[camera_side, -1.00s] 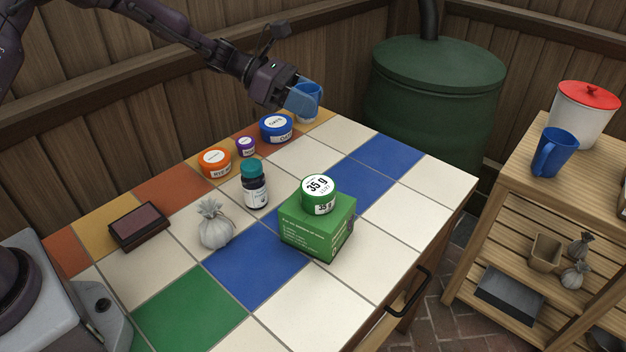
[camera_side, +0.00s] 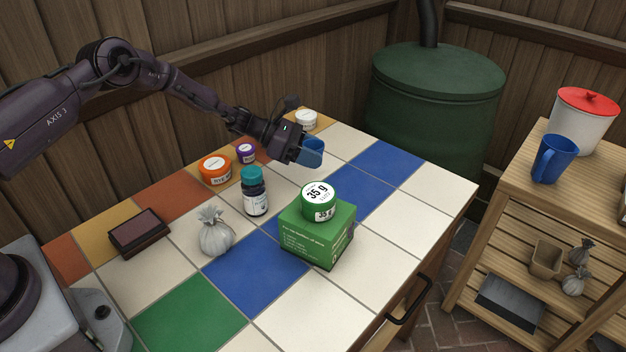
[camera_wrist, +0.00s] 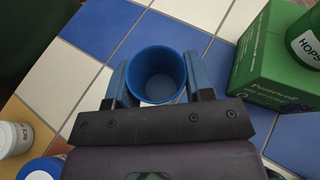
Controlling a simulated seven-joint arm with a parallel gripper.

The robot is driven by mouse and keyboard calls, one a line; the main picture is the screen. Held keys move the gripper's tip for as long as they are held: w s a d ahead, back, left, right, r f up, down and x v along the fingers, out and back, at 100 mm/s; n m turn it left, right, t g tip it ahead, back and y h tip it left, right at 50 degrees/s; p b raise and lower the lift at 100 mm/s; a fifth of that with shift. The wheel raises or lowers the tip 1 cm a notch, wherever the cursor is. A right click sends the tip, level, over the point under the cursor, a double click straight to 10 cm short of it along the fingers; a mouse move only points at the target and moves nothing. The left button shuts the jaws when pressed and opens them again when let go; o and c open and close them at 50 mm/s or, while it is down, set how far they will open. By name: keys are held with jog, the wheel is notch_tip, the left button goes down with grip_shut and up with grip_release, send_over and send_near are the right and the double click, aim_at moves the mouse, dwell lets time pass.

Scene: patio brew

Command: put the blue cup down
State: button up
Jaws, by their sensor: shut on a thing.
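A small blue cup (camera_side: 314,146) is in my gripper (camera_side: 302,152) over the far part of the tiled table. In the wrist view the cup (camera_wrist: 157,62) is upright and looks empty, and one finger of my gripper (camera_wrist: 156,80) lies against each side. The gripper is shut on it. The cup's base is partly hidden in the side view, and I cannot tell whether it touches the tiles. A second blue cup (camera_side: 554,158), with a handle, stands on the wooden shelf at the right.
A green box (camera_side: 318,238) with a green-and-white tin (camera_side: 319,202) on top stands nearby. A white jar (camera_side: 306,120), an orange tin (camera_side: 214,170), a purple tin (camera_side: 246,153), a dark bottle (camera_side: 254,192) and a grey sack (camera_side: 215,232) stand around. White and blue tiles to the right are clear.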

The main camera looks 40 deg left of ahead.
notch_tip(320, 180, down, 7)
jog(key=shift+r, duration=0.2)
dwell(0.3)
jog(key=shift+f, duration=0.2)
jog(key=o, duration=0.9)
jog(key=shift+r, duration=0.1)
